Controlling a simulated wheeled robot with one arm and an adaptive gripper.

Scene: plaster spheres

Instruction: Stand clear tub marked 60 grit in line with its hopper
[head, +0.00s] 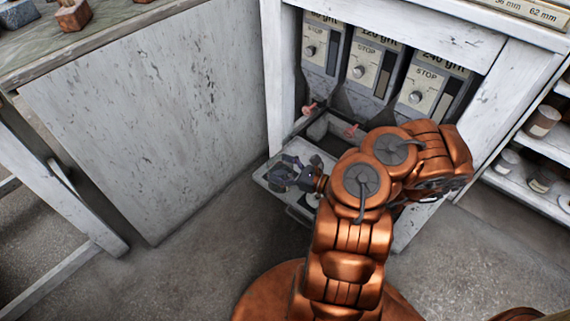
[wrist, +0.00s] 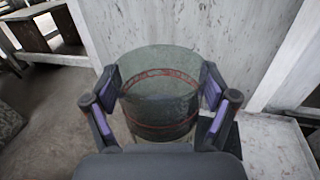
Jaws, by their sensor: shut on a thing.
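A clear greenish tub (wrist: 160,92) with thin red rings and a dark lower part is between the two finger pads of my gripper (wrist: 160,98) in the wrist view. It looks upright; no grit mark is readable on it. In the head view my gripper (head: 290,174) is over the left end of a pale low ledge, and the tub is hard to make out there. The leftmost hopper (head: 321,52), its label partly cut off but ending in "grit", stands behind and above the gripper. The 120 grit hopper (head: 371,68) and 240 grit hopper (head: 432,88) stand to its right.
The pale ledge (head: 272,181) lies below the hoppers, and my arm covers its right part. Red outlet handles (head: 309,108) stick out under the hoppers. A white panel (head: 150,120) stands at left. Shelves with jars (head: 541,121) are at right. The floor at front left is clear.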

